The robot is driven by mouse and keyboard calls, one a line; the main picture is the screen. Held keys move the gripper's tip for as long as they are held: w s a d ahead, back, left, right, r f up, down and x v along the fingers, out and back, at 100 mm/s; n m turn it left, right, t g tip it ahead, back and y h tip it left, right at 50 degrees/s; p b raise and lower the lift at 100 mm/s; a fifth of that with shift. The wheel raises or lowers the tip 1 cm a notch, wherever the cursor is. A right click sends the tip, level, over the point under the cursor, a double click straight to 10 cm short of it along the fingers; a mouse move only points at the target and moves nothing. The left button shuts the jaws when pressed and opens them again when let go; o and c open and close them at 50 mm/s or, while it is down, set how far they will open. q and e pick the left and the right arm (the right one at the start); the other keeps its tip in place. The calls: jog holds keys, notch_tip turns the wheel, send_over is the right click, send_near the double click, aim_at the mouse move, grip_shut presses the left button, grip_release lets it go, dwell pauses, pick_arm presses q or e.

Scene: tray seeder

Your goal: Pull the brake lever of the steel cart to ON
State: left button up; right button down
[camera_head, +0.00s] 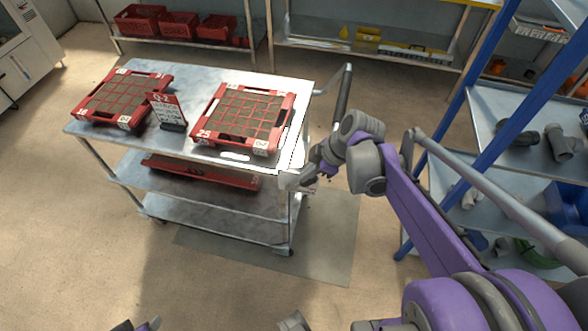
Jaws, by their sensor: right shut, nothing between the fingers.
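The steel cart (202,153) stands left of centre, with three shelves and a push handle (343,95) at its right end. My right gripper (287,181) is at the cart's front right corner, just below the top shelf's edge. It is shut and empty. A small reddish and pale part (308,189) shows beside the gripper; I cannot tell whether it is the brake lever. No lever is clearly visible, and my gripper and wrist cover part of that corner. Whether the gripper touches the cart is unclear.
Two red seed trays (203,134) (80,116) and a sign (166,111) stand on the cart's top. Another red tray (200,174) lies on the middle shelf. A blue-posted shelf rack (466,100) stands at right. Floor in front is clear.

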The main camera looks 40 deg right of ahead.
pick_arm(q)
jog(key=shift+s+f+b, duration=0.2)
jog(key=shift+f+b, duration=0.95)
jog(key=shift+f, duration=0.2)
jog(key=shift+s+f+b, duration=0.15)
jog(key=shift+f+b, duration=1)
jog(key=shift+f, duration=0.15)
pick_arm(e)
jog(key=s+d+f+t+y, duration=0.3)
jog(key=s+f, duration=0.1)
jog(key=shift+f+t, duration=0.3)
jog(key=shift+f, duration=0.05)
jog(key=shift+d, duration=0.1)
